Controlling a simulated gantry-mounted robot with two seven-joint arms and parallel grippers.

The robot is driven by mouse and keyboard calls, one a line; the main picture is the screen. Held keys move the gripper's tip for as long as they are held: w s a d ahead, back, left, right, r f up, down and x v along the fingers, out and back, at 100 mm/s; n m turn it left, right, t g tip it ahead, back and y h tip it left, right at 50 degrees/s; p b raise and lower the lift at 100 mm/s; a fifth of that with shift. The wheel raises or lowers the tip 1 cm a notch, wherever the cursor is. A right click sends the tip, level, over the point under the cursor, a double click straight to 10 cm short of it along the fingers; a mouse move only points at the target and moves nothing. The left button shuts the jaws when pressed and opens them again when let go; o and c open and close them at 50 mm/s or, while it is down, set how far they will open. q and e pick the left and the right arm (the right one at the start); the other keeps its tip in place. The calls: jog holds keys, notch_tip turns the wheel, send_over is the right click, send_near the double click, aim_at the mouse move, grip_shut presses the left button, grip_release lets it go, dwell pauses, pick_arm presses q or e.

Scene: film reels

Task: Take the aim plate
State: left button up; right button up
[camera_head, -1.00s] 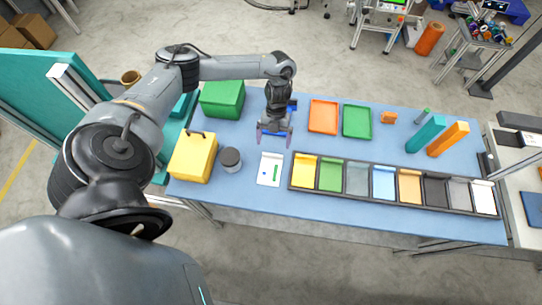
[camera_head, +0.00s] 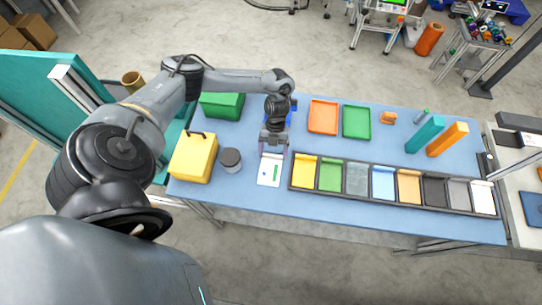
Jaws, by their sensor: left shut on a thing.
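The aim plate appears to be the small white plate (camera_head: 264,176) with a green bar and a small blue mark, lying at the front of the blue table. My left gripper (camera_head: 273,153) points down at the plate's far edge and is shut on it. The fingertips and the plate's far edge are small and partly covered by the gripper, so the exact hold is hard to see. The plate looks flat on or very near the table top. My right gripper is out of view.
A row of coloured bins (camera_head: 373,206) stands right of the plate. A dark round canister (camera_head: 231,160) and a yellow box (camera_head: 193,158) stand to the left. An orange tray (camera_head: 323,117) and a green tray (camera_head: 356,122) lie behind.

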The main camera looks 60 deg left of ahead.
pick_arm(q)
jog(key=shift+r, duration=0.1)
jog(key=shift+c, duration=0.3)
jog(key=shift+r, duration=0.8)
notch_tip(320, 180, up, 2)
jog(key=shift+r, duration=0.15)
jog(key=w+a+r+p, duration=0.1)
jog(key=w+a+r, duration=0.4)
jog(key=w, duration=0.5)
jog(key=shift+p+v, duration=0.3)
jog(key=shift+v, duration=0.75)
jog(key=shift+s, duration=0.15)
